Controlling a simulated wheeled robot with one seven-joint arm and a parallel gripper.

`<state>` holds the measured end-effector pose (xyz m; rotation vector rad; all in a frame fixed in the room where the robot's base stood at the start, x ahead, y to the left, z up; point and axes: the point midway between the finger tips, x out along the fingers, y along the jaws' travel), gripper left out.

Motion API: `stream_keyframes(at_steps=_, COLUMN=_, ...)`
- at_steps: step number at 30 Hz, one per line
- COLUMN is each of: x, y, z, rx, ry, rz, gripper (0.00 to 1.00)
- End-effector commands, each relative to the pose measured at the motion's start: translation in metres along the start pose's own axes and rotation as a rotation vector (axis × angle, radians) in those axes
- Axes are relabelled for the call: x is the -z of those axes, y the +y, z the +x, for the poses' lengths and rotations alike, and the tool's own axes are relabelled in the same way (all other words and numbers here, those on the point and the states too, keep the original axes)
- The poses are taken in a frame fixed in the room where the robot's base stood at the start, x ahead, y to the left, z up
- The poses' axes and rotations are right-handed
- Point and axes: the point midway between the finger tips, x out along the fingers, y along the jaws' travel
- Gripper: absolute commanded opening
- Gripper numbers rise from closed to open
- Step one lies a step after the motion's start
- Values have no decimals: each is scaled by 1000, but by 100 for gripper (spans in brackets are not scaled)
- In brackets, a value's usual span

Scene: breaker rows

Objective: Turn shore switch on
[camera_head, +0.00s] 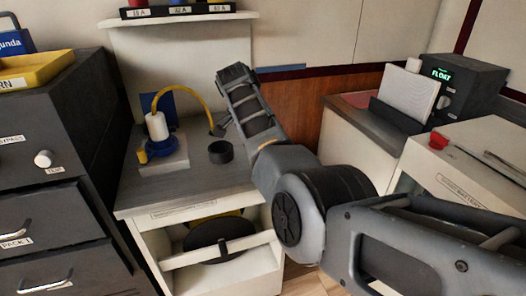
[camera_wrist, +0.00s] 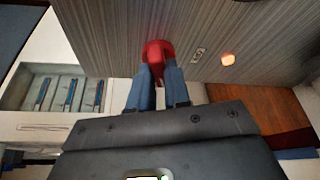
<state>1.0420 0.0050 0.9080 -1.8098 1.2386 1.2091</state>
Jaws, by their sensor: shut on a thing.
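In the wrist view, a red switch handle (camera_wrist: 158,49) stands out from a grey striped panel (camera_wrist: 105,30). My gripper (camera_wrist: 160,72) has its two bluish fingers closed on the lower part of this handle. A small label (camera_wrist: 198,54) is on the panel to the right of the handle, its text too small to read surely. An orange lamp (camera_wrist: 228,59) is lit farther right. Which way the switch is set, I cannot tell. In the head view, my arm reaches up toward the bench's back, and the held switch cannot be made out.
A row of several blue-levered breakers (camera_wrist: 70,94) sits in a recess at left. In the head view, a yellow cable (camera_head: 184,90) arches over the bench (camera_head: 150,192), beside a short black cylinder (camera_head: 221,152). A dark drawer cabinet (camera_head: 45,165) stands at left, a box reading FLOAT (camera_head: 470,85) at right.

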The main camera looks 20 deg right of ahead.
Motion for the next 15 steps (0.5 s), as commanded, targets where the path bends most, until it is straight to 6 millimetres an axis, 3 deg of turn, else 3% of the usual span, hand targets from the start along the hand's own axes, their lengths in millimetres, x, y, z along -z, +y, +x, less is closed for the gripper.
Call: stream_keyframes(at_steps=15, x=0, y=-2, z=3, rx=-125, ry=0, rz=306, gripper=0)
